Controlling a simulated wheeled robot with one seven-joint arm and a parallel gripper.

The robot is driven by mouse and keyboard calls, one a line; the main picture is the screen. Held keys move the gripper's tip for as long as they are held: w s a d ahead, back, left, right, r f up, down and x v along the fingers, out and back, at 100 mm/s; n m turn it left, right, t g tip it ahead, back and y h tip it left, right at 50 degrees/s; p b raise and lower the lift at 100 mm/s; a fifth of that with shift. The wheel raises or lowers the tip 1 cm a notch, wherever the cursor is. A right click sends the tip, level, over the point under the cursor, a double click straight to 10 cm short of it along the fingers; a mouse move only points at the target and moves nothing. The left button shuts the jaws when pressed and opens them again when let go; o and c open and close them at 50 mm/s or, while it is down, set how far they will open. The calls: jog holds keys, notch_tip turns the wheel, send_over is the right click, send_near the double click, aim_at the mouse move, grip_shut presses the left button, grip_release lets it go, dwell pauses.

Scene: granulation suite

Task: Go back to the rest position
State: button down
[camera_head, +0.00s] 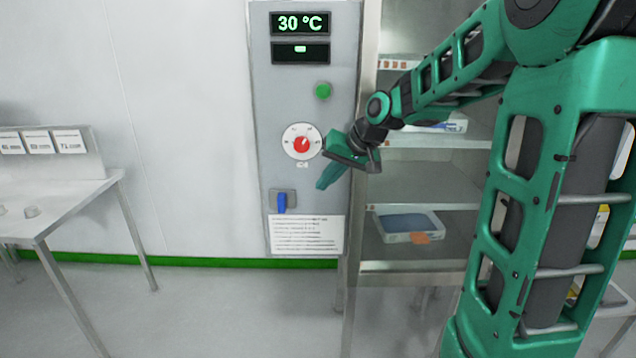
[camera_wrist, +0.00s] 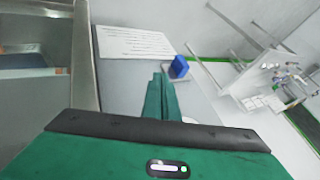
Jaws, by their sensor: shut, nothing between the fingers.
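My gripper (camera_head: 325,180) is shut and empty. In the head view it is in front of the grey control panel (camera_head: 265,160), just below and right of the red dial (camera_head: 302,145). The arm reaches in from the right. The panel has a display reading 30 °C (camera_head: 300,23), a green button (camera_head: 323,90) and a blue switch handle (camera_head: 282,202). In the wrist view my shut fingers (camera_wrist: 160,85) point along the panel, beside the blue switch handle (camera_wrist: 179,67). A gap or contact between fingers and panel cannot be told.
A shelf unit (camera_head: 425,190) with trays stands right of the panel, behind my arm. A white table (camera_head: 60,205) with small clear dishes stands at the left. The floor (camera_head: 220,300) between the table and the panel is clear.

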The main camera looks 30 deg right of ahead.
jog(key=s+d+f+g+h, duration=0.1)
jog(key=s+f+g, duration=0.1)
jog(key=s, duration=1)
jog(key=s+d+f+m+g+h, duration=0.1)
jog(key=s+d+f+g, duration=0.1)
jog(key=s, duration=0.9)
jog(key=s+d+f+m+g+h, duration=0.1)
jog(key=s+d+f+g, duration=0.1)
jog(key=s, duration=1)
jog(key=shift+s+d+f+g, duration=0.15)
jog(key=shift+s+f+g, duration=0.15)
jog(key=shift+f+g, duration=0.3)
jog(key=shift+w+f, duration=0.3)
jog(key=shift+w, duration=0.4)
